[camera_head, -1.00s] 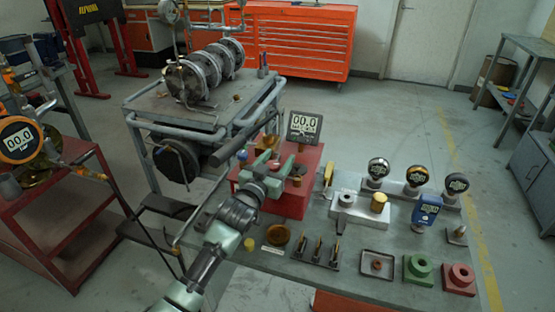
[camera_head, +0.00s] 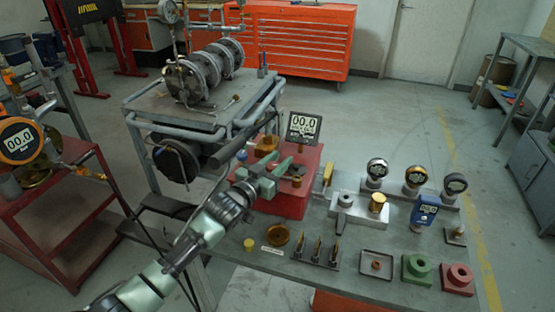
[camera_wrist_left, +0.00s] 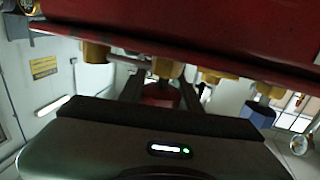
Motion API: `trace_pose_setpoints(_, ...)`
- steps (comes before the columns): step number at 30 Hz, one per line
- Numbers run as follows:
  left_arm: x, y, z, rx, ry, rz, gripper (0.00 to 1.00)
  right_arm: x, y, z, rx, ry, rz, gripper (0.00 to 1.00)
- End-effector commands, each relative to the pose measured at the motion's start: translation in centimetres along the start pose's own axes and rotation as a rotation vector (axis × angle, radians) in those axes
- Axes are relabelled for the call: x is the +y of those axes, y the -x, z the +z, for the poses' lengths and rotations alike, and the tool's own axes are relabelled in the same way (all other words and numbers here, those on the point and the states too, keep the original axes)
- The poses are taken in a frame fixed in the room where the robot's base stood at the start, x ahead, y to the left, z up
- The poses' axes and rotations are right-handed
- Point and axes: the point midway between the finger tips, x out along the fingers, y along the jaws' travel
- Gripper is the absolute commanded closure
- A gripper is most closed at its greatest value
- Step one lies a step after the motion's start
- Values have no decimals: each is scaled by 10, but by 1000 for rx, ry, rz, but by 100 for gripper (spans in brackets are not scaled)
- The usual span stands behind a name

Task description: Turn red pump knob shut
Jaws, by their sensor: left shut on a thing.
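The red pump box (camera_head: 292,201) sits on the near workbench, with brass fittings on top and a digital gauge (camera_head: 303,128) reading 00.0 behind it. My left gripper (camera_head: 275,170) reaches in from the left at the box's upper left side. Its green fingers hide the knob in the head view. In the left wrist view a dull red knob (camera_wrist_left: 162,94) sits between the two dark fingers (camera_wrist_left: 160,88), under the red box's edge (camera_wrist_left: 200,30) and a brass fitting. The gripper is shut on this knob. My right gripper is not in view.
On the bench (camera_head: 350,285) to the right are a metal block (camera_head: 358,213), several gauges, a small tray (camera_head: 376,264), and green (camera_head: 416,268) and red (camera_head: 457,279) blocks. A pipe cart (camera_head: 150,102) stands behind on the left. A red cart (camera_head: 60,220) stands at far left.

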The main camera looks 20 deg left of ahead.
Motion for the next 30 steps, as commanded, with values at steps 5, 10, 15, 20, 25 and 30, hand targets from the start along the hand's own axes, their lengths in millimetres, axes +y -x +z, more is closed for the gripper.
trace_pose_setpoints(5, -1, 0, 1, -3, -14, 121, 100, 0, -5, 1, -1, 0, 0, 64)
trace_pose_setpoints(10, 2, 0, 0, 1, -12, 243, 100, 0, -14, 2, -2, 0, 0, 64)
trace_pose_setpoints(15, 5, 1, -2, 2, -8, 357, 100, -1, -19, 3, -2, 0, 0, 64)
trace_pose_setpoints(20, 10, 2, -2, 3, -6, 454, 100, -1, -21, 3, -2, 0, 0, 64)
trace_pose_setpoints(25, 12, 3, -1, 2, -3, 536, 100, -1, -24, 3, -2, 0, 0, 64)
trace_pose_setpoints(30, 14, 4, -1, 2, -1, 597, 100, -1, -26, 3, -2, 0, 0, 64)
